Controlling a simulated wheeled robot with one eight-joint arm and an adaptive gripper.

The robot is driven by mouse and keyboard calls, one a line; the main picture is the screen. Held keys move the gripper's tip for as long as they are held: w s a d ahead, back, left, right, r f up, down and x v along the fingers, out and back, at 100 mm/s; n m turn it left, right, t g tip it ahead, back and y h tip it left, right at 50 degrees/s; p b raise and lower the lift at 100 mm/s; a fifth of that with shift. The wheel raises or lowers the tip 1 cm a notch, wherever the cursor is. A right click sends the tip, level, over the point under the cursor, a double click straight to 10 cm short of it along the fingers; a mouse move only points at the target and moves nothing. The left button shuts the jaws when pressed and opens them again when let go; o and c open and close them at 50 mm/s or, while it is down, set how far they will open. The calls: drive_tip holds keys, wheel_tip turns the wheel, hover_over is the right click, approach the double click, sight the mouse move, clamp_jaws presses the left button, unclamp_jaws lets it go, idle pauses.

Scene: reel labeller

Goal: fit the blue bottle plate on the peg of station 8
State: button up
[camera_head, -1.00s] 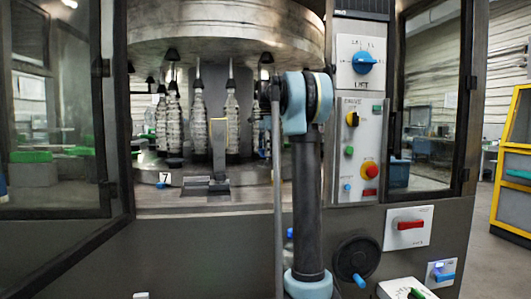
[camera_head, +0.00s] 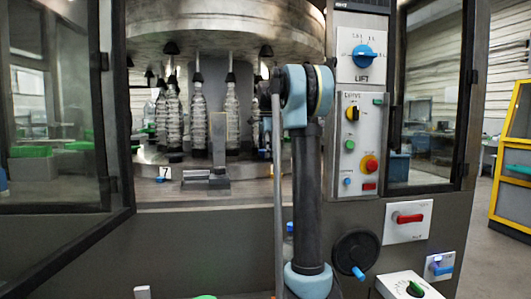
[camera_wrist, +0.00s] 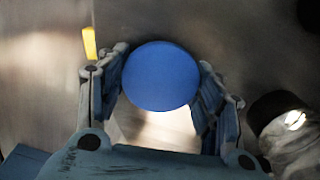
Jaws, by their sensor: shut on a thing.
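The blue bottle plate (camera_wrist: 160,76) is a plain round blue disc in the wrist view. My gripper (camera_wrist: 160,95) is shut on it, with one finger at its left edge and one at its right. In the head view my arm stands in front of the machine, and I cannot make out the plate there. A label 7 (camera_head: 165,172) marks a station on the carousel rim. I see no label 8 and cannot pick out the peg of station 8; my arm covers part of the rim to the right.
Clear bottles (camera_head: 198,122) stand on the carousel under dark heads. A grey bracket (camera_head: 206,178) with an upright post sits at the rim's front. A glass door (camera_head: 55,110) stands at left. A control panel (camera_head: 358,145) and a black handwheel (camera_head: 358,255) are at right.

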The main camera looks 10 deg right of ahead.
drive_tip(key=o, duration=1.2)
wheel_tip(320, 180, up, 12)
drive_tip(key=shift+f, duration=0.1)
idle(0.5)
